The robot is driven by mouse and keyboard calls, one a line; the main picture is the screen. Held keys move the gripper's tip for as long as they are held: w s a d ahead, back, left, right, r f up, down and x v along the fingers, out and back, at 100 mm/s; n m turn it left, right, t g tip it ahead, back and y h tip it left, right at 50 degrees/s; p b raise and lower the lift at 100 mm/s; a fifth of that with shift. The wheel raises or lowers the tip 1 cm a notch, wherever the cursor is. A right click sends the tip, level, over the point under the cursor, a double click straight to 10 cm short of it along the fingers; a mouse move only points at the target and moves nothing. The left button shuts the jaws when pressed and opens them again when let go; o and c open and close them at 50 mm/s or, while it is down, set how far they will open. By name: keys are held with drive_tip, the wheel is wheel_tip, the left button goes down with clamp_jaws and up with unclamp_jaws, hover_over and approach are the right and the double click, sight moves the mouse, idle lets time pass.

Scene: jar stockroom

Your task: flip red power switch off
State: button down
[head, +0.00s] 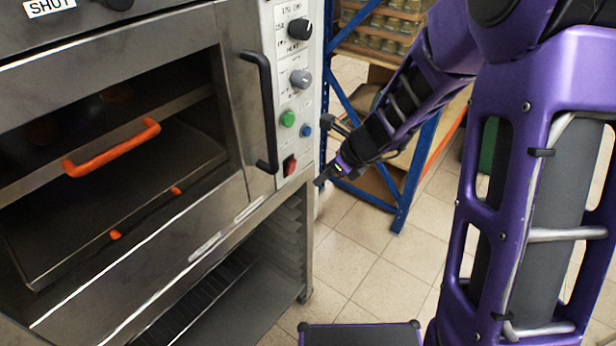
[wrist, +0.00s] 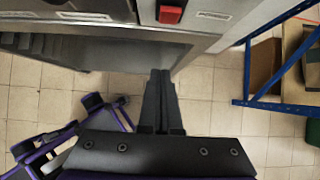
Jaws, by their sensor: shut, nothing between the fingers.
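The red power switch (head: 290,166) is at the bottom of the oven's white control panel (head: 293,80), below a green button (head: 288,119) and a blue button (head: 307,130). It also shows at the top of the wrist view (wrist: 171,14). I cannot tell which way its rocker is set. My gripper (head: 319,182) is shut and empty, just right of and slightly below the switch in the head view. In the wrist view the closed fingers (wrist: 161,75) point toward the panel's lower edge, with a visible gap to the switch.
The oven's black door handle (head: 262,112) stands out just left of the panel. A blue shelf rack (head: 403,190) with jars is behind my arm. An open rack (head: 290,245) lies beneath the oven. Tiled floor (head: 350,250) is clear between them.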

drive_tip(key=s+d+r, duration=0.3)
drive_tip(key=d, duration=0.1)
drive_tip(key=shift+r+p, duration=0.2)
drive_tip(key=shift+p, duration=0.15)
drive_tip(key=shift+d, duration=0.1)
